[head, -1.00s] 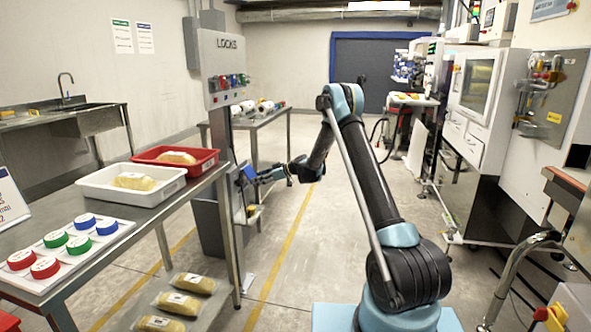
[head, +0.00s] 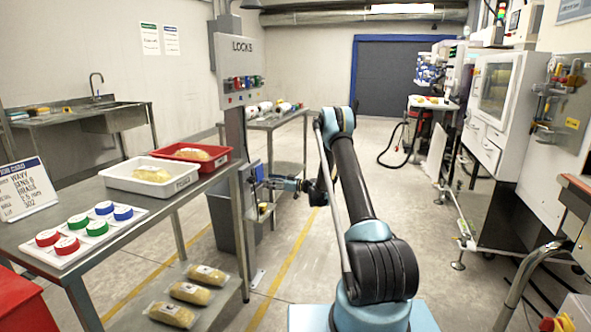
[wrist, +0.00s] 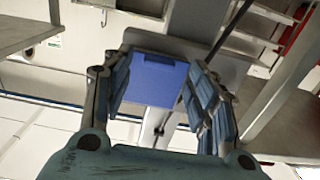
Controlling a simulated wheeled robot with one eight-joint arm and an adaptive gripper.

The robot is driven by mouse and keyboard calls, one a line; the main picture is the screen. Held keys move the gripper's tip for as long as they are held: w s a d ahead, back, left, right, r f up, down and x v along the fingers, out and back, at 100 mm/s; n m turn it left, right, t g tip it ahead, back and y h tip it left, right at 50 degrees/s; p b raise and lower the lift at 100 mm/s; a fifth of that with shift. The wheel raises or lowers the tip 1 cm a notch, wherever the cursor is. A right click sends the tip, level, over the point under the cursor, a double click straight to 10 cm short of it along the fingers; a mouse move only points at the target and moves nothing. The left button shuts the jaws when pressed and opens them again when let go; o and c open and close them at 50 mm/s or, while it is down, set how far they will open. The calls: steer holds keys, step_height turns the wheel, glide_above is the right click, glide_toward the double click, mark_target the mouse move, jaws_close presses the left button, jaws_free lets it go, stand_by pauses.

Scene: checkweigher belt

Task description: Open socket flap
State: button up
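The blue socket flap (wrist: 157,80) shows in the wrist view between the fingers of my gripper (wrist: 160,62). It is a flat blue panel with a darker lip along its top edge. In the head view the socket's blue part (head: 256,173) is small, low on the grey post, with my gripper (head: 268,182) right at it. The fingers stand apart on either side of the flap. I cannot tell whether they touch it. The flap looks closed, but its hinge and the socket behind it are not visible.
The grey LOCKS board (head: 240,75) tops the post (head: 234,140). A steel table (head: 195,200) with white and red trays stands close on the left.

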steer(key=v, duration=1.4)
steer(key=s+r+m+g+h, duration=0.1)
steer(key=s+r+m+h, duration=0.15)
steer(key=s+r, duration=0.55)
steer(key=s+d+r+m+g+h, duration=0.1)
steer(key=s+r+m+h, duration=0.2)
steer(key=s+r, duration=0.7)
steer(key=shift+s+r+g+h, duration=0.4)
steer(key=shift+s+h, duration=0.55)
steer(key=shift+s, duration=1.35)
steer(key=shift+d, duration=0.1)
